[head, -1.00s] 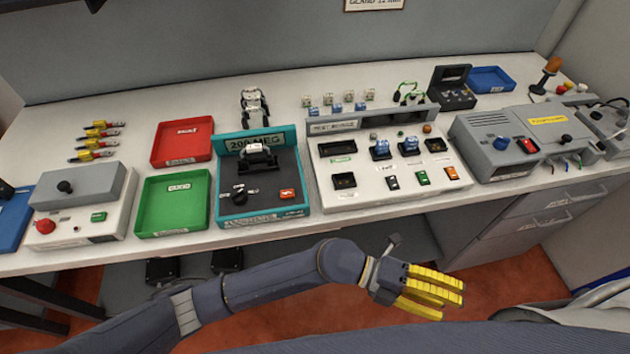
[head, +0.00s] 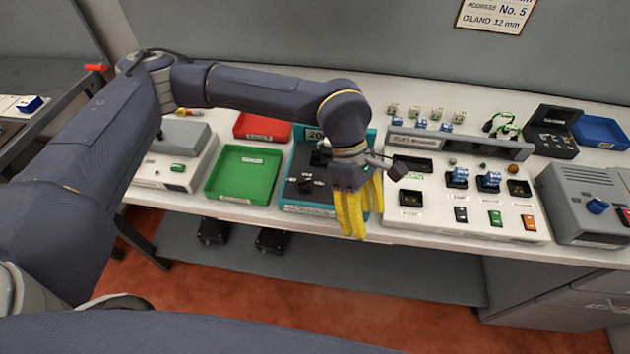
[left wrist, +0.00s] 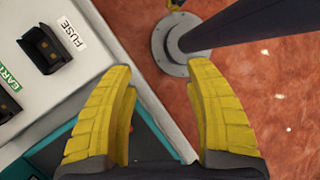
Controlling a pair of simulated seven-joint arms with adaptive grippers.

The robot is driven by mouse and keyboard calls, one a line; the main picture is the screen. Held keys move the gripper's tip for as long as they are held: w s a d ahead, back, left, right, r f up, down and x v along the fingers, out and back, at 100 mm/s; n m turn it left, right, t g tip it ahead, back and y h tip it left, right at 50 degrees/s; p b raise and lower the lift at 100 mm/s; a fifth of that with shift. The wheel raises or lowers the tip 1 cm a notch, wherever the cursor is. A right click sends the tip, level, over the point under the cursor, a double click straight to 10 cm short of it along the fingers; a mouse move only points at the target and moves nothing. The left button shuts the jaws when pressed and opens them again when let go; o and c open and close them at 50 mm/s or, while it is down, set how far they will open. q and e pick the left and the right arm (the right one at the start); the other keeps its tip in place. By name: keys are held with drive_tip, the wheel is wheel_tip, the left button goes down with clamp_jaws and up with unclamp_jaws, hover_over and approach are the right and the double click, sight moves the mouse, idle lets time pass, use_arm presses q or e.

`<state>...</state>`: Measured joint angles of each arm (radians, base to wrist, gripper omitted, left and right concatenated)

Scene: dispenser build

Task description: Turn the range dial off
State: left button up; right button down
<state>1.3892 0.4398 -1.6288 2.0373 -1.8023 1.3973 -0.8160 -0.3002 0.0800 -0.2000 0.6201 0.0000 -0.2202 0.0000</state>
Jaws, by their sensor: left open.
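The black dial (head: 305,184), which looks like the range dial, sits on the dark face of the teal-framed 200 MEG unit (head: 308,208). Its pointer setting is too small to read. My left gripper (head: 353,222) hangs with yellow fingers pointing down over the unit's right front side, to the right of the dial and apart from it. It hides part of the unit. In the left wrist view the left gripper (left wrist: 160,120) is open and empty, with a teal edge (left wrist: 60,145) beyond its fingers. The dial is not visible there. My right gripper is not in view.
A green tray (head: 242,196) and a red tray (head: 263,138) lie left of the unit. The white test panel (head: 440,229) with sockets and switches stands on its right. A grey box (head: 583,178) is farther right. Red floor shows beyond the bench front.

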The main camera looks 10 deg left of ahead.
use_arm(q)
drive_tip(key=w+a+r+m+t+y, duration=0.25)
drive_tip(key=w+a+r, duration=0.25)
drive_tip(key=a+r, duration=0.25)
wheel_tip(320, 180, up, 6)
drive_tip(key=m+t+y, duration=0.2)
drive_tip(key=m, duration=0.1)
hover_over(304, 181)
drive_tip(key=shift+h, duration=0.25)
wheel_tip(304, 181, down, 16)
drive_tip(key=shift+f, duration=0.15)
drive_tip(key=shift+c, duration=0.3)
clamp_jaws()
